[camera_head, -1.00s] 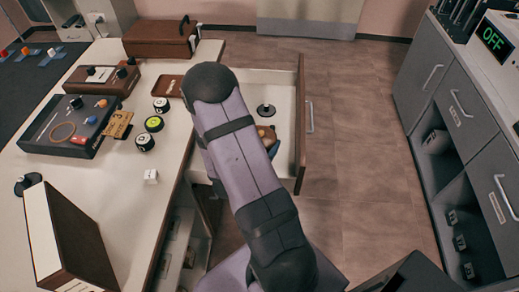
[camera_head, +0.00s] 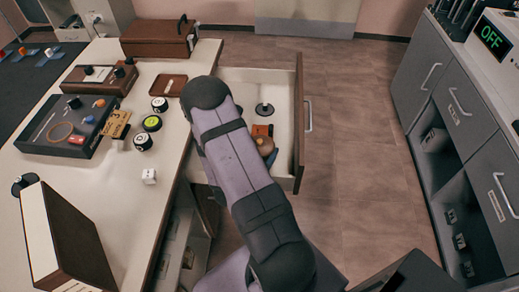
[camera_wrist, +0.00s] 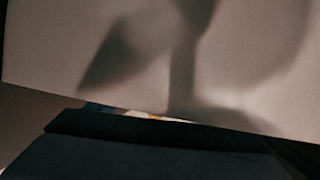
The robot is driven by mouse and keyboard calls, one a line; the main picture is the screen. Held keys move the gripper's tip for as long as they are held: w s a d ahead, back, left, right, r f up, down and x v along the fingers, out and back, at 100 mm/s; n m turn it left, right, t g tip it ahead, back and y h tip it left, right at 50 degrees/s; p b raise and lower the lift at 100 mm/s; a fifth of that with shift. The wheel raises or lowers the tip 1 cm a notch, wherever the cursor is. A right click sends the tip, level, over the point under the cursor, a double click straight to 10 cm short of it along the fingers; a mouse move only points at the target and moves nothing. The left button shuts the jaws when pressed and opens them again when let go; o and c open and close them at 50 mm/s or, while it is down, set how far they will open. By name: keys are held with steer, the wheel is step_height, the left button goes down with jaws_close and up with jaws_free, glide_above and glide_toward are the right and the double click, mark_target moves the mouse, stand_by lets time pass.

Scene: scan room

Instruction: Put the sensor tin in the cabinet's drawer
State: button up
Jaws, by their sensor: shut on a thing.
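The cabinet's drawer (camera_head: 299,130) is pulled out beside the white counter. It holds a black disc with a knob (camera_head: 265,109), an orange-brown block (camera_head: 262,131) and a rounded brown thing (camera_head: 266,147). My arm covers the drawer's near left part and hides my gripper in the head view. In the wrist view, a broad dark shape (camera_wrist: 150,155) fills the bottom, close to a pale shadowed surface (camera_wrist: 60,50). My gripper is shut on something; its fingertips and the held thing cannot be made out. I cannot single out the sensor tin.
The floor (camera_head: 365,160) right of the drawer is clear. Grey cabinets (camera_head: 452,95) stand at right.

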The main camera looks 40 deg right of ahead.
steer(key=shift+f, duration=0.1)
steer(key=shift+s+a+f+b, duration=0.1)
steer(key=shift+s+f+b, duration=0.1)
steer(key=shift+f+b, duration=0.35)
steer(key=o, duration=1.5)
steer(key=shift+f, duration=0.1)
steer(key=shift+o, duration=0.2)
steer(key=shift+w+r+p, duration=0.1)
steer(key=shift+r+p, duration=0.6)
steer(key=shift+p+v, duration=0.3)
steer(key=shift+v, duration=5.65)
steer(key=shift+w+r, duration=0.1)
